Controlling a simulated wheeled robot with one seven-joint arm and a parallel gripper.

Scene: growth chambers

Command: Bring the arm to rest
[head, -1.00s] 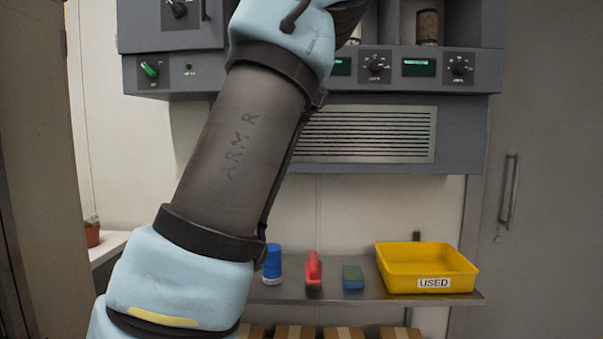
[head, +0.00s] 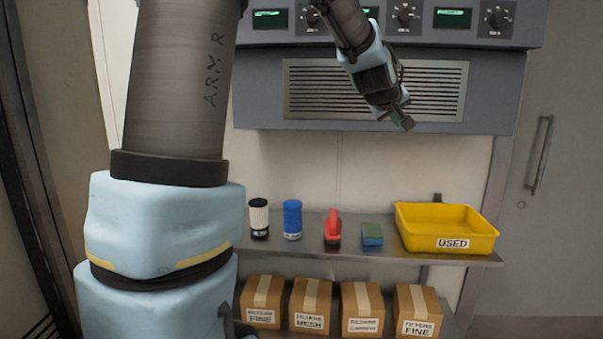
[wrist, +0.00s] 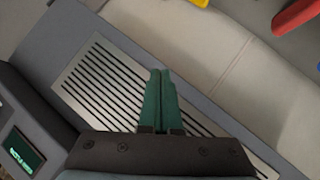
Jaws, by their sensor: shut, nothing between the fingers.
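My gripper (head: 402,118) hangs at the upper middle right of the head view, in front of the vent grille and above the shelf. In the wrist view its two green fingers (wrist: 160,100) lie side by side, shut with nothing between them. My arm rises on the left of the head view, bends above the top edge and comes down again to the gripper. The bend itself is out of view.
A grey control unit (head: 490,75) with a vent grille (head: 320,92) is behind the gripper. Below, a shelf (head: 345,249) holds a white-and-black container (head: 259,219), a blue one (head: 292,220), a red tool (head: 333,228), a sponge (head: 372,234) and a yellow USED tray (head: 450,226). Boxes (head: 310,305) stand underneath.

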